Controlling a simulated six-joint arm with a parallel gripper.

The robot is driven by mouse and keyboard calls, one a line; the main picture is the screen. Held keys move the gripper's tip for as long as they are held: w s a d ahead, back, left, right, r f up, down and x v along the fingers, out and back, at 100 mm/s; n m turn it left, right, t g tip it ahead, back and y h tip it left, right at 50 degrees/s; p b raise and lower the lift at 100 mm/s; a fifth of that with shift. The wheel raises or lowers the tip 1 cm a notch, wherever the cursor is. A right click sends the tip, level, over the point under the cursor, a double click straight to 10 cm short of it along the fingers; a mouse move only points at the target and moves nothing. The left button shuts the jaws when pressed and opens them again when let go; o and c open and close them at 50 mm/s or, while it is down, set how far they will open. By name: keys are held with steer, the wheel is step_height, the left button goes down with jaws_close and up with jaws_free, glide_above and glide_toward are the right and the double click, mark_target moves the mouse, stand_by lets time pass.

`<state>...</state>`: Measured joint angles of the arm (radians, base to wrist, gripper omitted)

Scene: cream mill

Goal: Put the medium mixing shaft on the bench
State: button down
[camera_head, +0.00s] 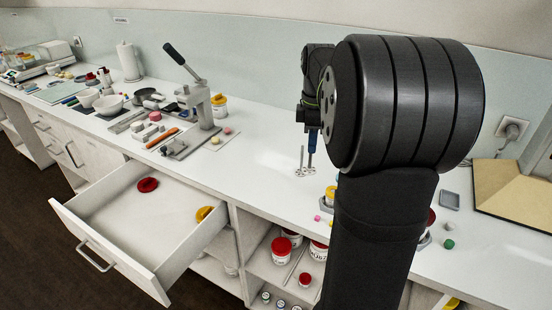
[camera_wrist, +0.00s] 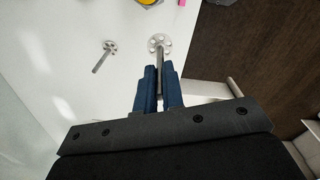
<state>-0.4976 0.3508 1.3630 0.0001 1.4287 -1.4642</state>
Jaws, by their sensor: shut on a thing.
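My gripper (camera_head: 312,146) has blue fingers and is shut on a grey metal mixing shaft (camera_wrist: 160,58), which hangs down with its holed disc at the lower end. The held shaft's disc is just above or on the white bench top (camera_head: 262,165); I cannot tell which. The fingers hide its upper part. A second mixing shaft (camera_head: 301,156) stands upright on its disc close by, left of the held one; it also shows in the wrist view (camera_wrist: 103,58). The pictures do not show which shaft is the medium one.
A yellow-lidded jar (camera_head: 331,194) and small pink and blue pieces lie close to the gripper. A black-handled press (camera_head: 200,105) stands to the left. An open drawer (camera_head: 122,262) juts out at front left. Bare bench lies between press and shafts.

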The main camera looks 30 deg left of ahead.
mark_target(304, 169)
steer(key=f, duration=0.1)
steer(key=a+f, duration=0.1)
steer(key=f, duration=0.1)
steer(key=shift+s+a, duration=0.2)
steer(key=shift+a, duration=0.05)
steer(key=s+a+f, duration=0.1)
steer(key=a+f, duration=0.9)
steer(key=shift+s+f, duration=0.1)
steer(key=shift+f, duration=0.05)
steer(key=c, duration=2)
jaws_free()
steer(key=shift+f, duration=0.1)
steer(key=o, duration=0.5)
steer(key=shift+c, duration=0.2)
step_height(304, 169, up, 12)
steer(key=shift+r, duration=0.2)
